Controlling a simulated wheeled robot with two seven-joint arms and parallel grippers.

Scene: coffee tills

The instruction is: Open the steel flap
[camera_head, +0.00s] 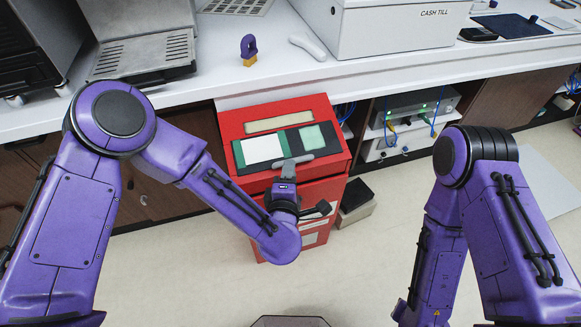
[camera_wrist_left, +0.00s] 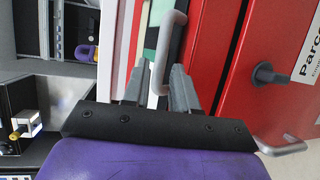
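A red cabinet (camera_head: 233,195) stands below the counter, with a sloping top that carries white, green and black panels. A grey bar handle (camera_head: 290,162) sits at the front edge of that top. It also shows in the left wrist view (camera_wrist_left: 167,45). No separate steel flap can be told apart from the cabinet. My left gripper (camera_head: 285,180) is at the handle. In the left wrist view its fingers (camera_wrist_left: 159,88) are apart, with the handle's near end between them; contact cannot be told. My right gripper is out of view; only its arm shows.
A dark knob (camera_wrist_left: 268,74) and a second grey handle (camera_wrist_left: 282,147) are on the cabinet front. A white cash till (camera_head: 385,30), a purple padlock-like item (camera_head: 249,47) and a coffee machine (camera_head: 145,55) stand on the counter. Open shelves with cabled devices (camera_head: 415,110) are right of the cabinet.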

